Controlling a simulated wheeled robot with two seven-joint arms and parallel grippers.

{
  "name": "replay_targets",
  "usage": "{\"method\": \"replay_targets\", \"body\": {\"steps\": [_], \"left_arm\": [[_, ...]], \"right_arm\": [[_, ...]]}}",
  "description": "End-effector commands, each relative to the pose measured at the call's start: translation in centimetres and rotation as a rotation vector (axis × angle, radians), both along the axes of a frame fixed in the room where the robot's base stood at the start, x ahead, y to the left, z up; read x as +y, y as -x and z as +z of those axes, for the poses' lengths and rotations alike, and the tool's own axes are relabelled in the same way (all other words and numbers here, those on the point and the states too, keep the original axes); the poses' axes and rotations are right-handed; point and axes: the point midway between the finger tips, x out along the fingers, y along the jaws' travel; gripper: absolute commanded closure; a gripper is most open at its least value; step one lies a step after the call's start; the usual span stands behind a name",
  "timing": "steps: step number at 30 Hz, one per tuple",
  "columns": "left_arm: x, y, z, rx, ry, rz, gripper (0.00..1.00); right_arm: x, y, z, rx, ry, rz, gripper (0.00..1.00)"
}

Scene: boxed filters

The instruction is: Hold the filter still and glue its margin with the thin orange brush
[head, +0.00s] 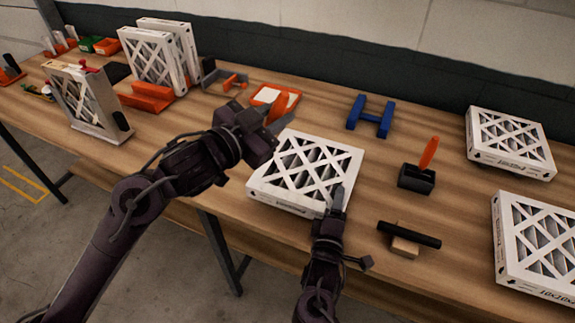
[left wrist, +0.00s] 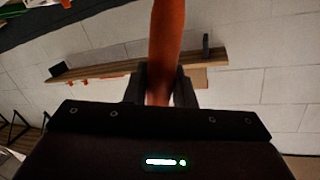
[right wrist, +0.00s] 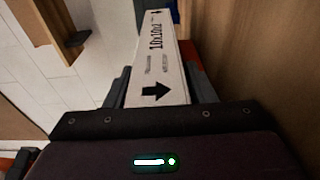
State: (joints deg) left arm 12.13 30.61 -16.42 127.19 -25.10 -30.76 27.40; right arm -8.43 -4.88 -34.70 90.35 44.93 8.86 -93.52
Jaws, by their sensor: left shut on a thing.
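A white-framed filter (head: 256,190) with a crisscross face lies on the workbench in front of me. My left gripper (head: 268,130) is shut on an orange brush (head: 278,107) above the filter's far left corner. The brush stands between the fingers in the left wrist view (left wrist: 167,40); its tip is out of that view. My right gripper (head: 337,197) is at the filter's near right edge. In the right wrist view, its fingers lie on both sides of the filter's printed white side (right wrist: 158,65); whether they press on it is unclear.
A black holder (head: 416,180) with another orange tool (head: 429,152), a black bar on a wooden block (head: 405,247) and a blue H-shaped stand (head: 370,118) are to the right. More filters (head: 510,143) lie at far right. An orange tray (head: 262,93) is behind the filter.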

Motion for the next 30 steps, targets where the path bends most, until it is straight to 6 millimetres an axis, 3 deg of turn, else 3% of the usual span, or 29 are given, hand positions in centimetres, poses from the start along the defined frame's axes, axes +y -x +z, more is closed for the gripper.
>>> {"method": "replay_targets", "body": {"steps": [1, 3, 14, 30], "left_arm": [[0.0, 0.0, 0.0, 0.000, 0.000, 0.000, 1.00], [0.0, 0.0, 0.0, 0.000, 0.000, 0.000, 1.00], [0.0, 0.0, 0.0, 0.000, 0.000, 0.000, 1.00], [0.0, 0.0, 0.0, -0.001, 0.001, 0.000, 1.00]], "right_arm": [[0.0, 0.0, 0.0, 0.000, 0.000, 0.000, 0.44], [0.0, 0.0, 0.0, 0.000, 0.000, 0.000, 0.34], [0.1, 0.5, 0.0, -0.001, 0.000, 0.001, 0.34], [1.9, 10.2, -0.1, 0.002, 0.001, 0.001, 0.34]]}}
